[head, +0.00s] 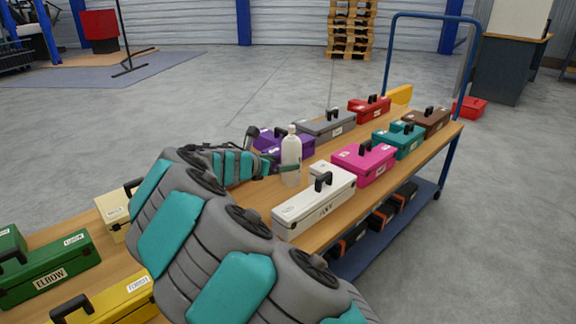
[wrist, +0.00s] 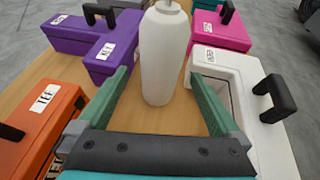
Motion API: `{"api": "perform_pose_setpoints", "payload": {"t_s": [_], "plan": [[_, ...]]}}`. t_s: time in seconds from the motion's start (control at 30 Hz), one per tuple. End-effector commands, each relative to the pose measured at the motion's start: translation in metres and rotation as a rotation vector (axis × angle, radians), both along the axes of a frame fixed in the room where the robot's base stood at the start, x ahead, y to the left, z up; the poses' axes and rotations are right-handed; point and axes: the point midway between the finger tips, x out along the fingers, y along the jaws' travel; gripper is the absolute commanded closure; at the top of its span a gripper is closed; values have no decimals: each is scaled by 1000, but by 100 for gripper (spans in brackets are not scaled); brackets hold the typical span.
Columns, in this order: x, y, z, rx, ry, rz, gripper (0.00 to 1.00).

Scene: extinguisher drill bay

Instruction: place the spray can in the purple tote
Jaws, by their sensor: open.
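A white bottle-shaped can with a narrow neck, which I take as the spray can (head: 291,152), stands upright on the wooden cart top. In the wrist view the can (wrist: 163,50) stands between and slightly beyond the green fingers of my gripper (wrist: 159,77). The gripper is open, with a gap visible on each side of the can. A purple toolbox-like container with a black handle, the purple tote (head: 268,138), is just behind and left of the can. In the wrist view the purple tote (wrist: 122,38) is at upper left, with white labels. Its inside is not visible.
A white box (wrist: 265,130) is close on the right; an orange box (wrist: 40,125) is at left. Pink (head: 365,160), grey (head: 325,124), teal, red and brown boxes stand farther along the cart. Green and yellow boxes stand nearer. A blue push handle (head: 388,55) rises at the far end.

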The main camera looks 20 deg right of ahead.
Motion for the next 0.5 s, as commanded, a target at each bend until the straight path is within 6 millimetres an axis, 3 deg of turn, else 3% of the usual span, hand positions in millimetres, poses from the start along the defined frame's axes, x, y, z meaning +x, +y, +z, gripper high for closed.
{"api": "perform_pose_setpoints", "payload": {"t_s": [0.5], "plan": [[24, -47, -19, 1, 1, -1, 0]]}}
